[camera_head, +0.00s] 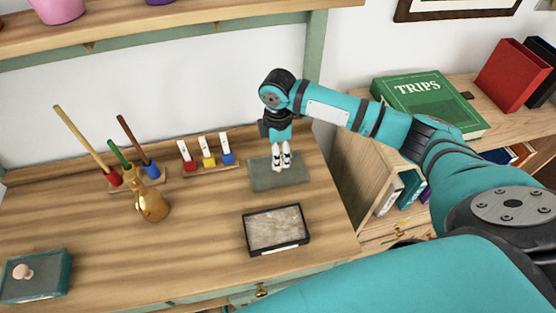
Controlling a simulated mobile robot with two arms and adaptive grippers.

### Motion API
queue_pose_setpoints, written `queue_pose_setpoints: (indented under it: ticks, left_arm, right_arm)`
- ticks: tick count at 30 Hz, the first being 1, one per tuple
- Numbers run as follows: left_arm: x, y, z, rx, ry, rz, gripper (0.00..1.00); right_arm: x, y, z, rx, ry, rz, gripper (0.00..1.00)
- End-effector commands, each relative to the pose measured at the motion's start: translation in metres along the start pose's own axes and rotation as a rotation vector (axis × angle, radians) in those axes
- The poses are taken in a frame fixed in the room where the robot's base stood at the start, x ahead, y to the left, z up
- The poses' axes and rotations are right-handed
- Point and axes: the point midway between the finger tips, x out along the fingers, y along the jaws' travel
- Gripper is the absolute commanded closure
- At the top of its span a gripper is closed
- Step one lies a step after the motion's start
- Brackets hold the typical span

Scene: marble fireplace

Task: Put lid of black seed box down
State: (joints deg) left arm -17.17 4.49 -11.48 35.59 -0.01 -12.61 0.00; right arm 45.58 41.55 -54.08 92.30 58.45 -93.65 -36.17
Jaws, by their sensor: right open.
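The black seed box (247,233) stands open on the wooden desk, a shallow black-rimmed box with a mottled pale grey-brown inside. Behind it lies a flat grey-green panel (262,176), which looks like its lid; I cannot confirm that. My right gripper (282,166) points down over the panel, jaws open, with its fingertips at or just above the surface. Whether they touch it cannot be told. The gripper hides a little of the panel. My left gripper is not in view.
A brass bell-shaped object (152,205) and a holder with coloured sticks (150,181) stand left, beside a rack of coloured blocks (211,164). A teal knobbed box (36,289) sits front left. The desk's front middle is clear. A green book (430,105) lies right.

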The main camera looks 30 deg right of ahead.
Motion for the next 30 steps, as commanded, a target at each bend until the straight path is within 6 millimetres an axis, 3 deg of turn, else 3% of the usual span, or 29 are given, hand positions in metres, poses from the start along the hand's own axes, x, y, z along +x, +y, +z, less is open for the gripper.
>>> queue_pose_setpoints:
  ticks: [6, 12, 30]
  left_arm:
    - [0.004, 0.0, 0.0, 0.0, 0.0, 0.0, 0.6]
    - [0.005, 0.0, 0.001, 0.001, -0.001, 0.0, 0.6]
    - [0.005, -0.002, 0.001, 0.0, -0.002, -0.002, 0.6]
  right_arm:
    - [-0.046, 0.001, 0.0, -0.001, 0.001, 0.003, 0.49]
    - [-0.071, 0.0, 0.0, 0.001, 0.0, 0.001, 0.49]
    - [-0.076, 0.0, 0.0, 0.0, 0.0, -0.001, 0.49]
